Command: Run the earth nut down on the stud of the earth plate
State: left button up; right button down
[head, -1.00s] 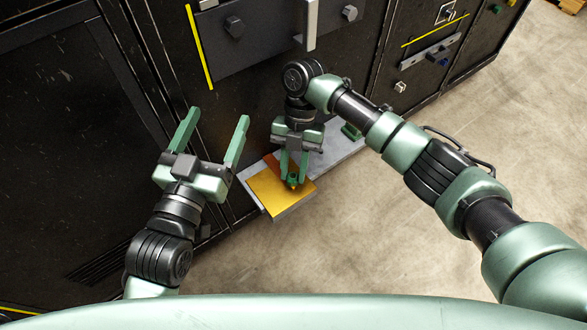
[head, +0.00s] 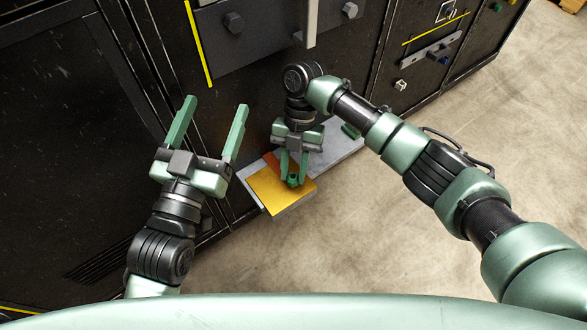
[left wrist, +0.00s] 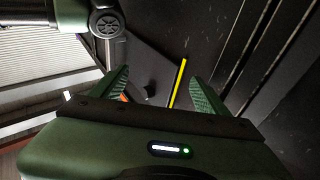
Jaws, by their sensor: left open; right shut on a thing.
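My right gripper (head: 293,177) is shut on a small dark green nut (head: 292,180) over the yellow earth plate (head: 274,195). The stud is hidden under the nut and fingers, so I cannot tell how far the nut sits on it. My left gripper (head: 213,118) is open and empty, to the left of the plate, in front of the dark cabinet. Its two spread fingers also show in the left wrist view (left wrist: 158,90), with nothing between them.
The plate lies on a grey ledge (head: 338,147) along the foot of the black cabinet (head: 85,130). A green block (head: 350,131) sits further along the ledge. The concrete floor (head: 370,240) is clear.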

pick_arm(q)
jog(key=shift+r, duration=0.2)
pick_arm(e)
jog(key=shift+f, duration=0.1)
jog(key=shift+f, duration=0.3)
pick_arm(q)
jog(key=shift+s+d+r+t+h, duration=0.15)
jog(key=shift+r+t, duration=0.15)
jog(key=shift+r, duration=0.25)
jog(key=shift+s+r+t+h, duration=0.15)
jog(key=shift+r+t, duration=0.15)
jog(key=shift+r, duration=0.2)
jog(key=shift+f, duration=0.25)
pick_arm(e)
jog(key=shift+f, duration=0.1)
jog(key=c, duration=1.7)
grip_release()
grip_shut()
pick_arm(q)
jog(key=shift+r, duration=0.25)
jog(key=shift+f, duration=0.3)
